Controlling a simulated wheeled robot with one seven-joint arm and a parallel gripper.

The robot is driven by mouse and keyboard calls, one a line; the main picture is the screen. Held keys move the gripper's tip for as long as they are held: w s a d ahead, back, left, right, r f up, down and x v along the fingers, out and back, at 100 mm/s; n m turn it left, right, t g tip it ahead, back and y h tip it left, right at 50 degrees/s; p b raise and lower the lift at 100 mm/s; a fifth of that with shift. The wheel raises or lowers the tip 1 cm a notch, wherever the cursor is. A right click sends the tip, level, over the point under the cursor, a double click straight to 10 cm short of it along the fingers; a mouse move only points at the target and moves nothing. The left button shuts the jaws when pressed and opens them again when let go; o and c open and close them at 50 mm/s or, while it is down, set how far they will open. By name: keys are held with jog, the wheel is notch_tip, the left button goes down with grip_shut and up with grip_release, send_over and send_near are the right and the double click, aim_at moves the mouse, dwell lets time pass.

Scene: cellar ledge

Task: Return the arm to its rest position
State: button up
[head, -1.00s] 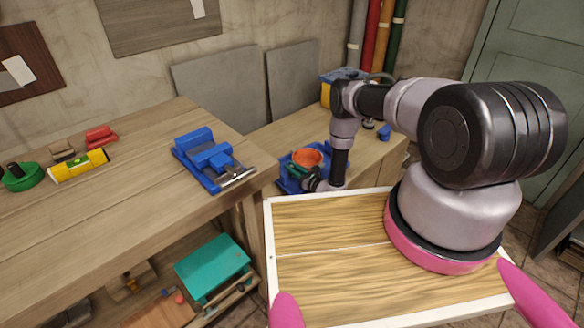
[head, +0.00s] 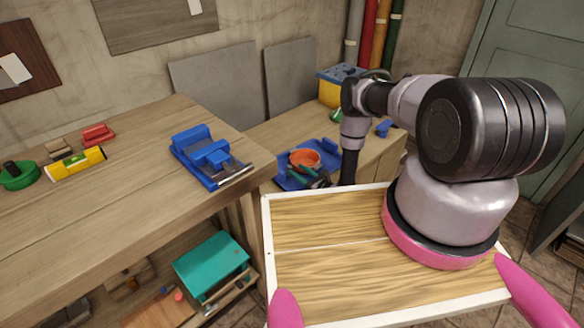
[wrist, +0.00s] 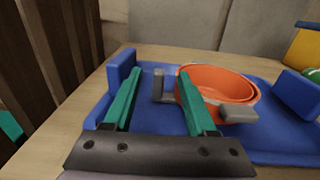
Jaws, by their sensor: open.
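My gripper (head: 318,176) is at the lower end of my arm, over the near side of a blue tray (head: 290,182) on the lower ledge. In the wrist view my gripper (wrist: 158,88) has its two green fingers spread apart. Nothing is clearly held between them. An orange bowl (wrist: 218,86) sits in the blue tray (wrist: 270,135), just beyond and beside the right finger, which overlaps it in the view. The bowl (head: 304,160) also shows in the head view. Grey pieces show beside the bowl; I cannot tell what they belong to.
A workbench (head: 120,165) at left holds a blue vise (head: 208,155), a yellow level (head: 75,163) and a red block (head: 98,135). A blue and yellow box (head: 335,85) stands behind the tray. Grey panels (head: 213,85) lean against the wall.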

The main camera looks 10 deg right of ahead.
jog(key=v, duration=0.5)
jog(key=shift+s+d, duration=0.1)
jog(key=shift+s, duration=0.05)
jog(key=w+a+r+n+g+y, duration=0.2)
jog(key=r+n, duration=0.1)
jog(key=r, duration=0.5)
jog(key=w+a+r+n+g+y, duration=0.2)
jog(key=w+r, duration=0.1)
jog(key=r, duration=0.4)
jog(key=w+a+r+n+g+y, duration=0.2)
jog(key=r+n+g, duration=0.1)
jog(key=r, duration=0.5)
jog(key=s+a+r+n+g, duration=0.1)
jog(key=s+r+n+g, duration=0.25)
jog(key=r, duration=0.65)
jog(key=s+a+r+n+g, duration=0.15)
jog(key=r+n+g, duration=0.3)
jog(key=r, duration=0.55)
jog(key=s+d+r+n+h, duration=0.4)
jog(key=s+r+n+h, duration=0.25)
jog(key=s+r, duration=0.7)
jog(key=s+d+r+n+t+h, duration=0.2)
jog(key=s+d+r+t+h, duration=0.5)
jog(key=s+d+r, duration=0.4)
jog(key=shift+s+d+r+t+h, duration=0.25)
jog(key=shift+s+h, duration=0.3)
jog(key=shift+s, duration=1.15)
jog(key=shift+a+f, duration=0.1)
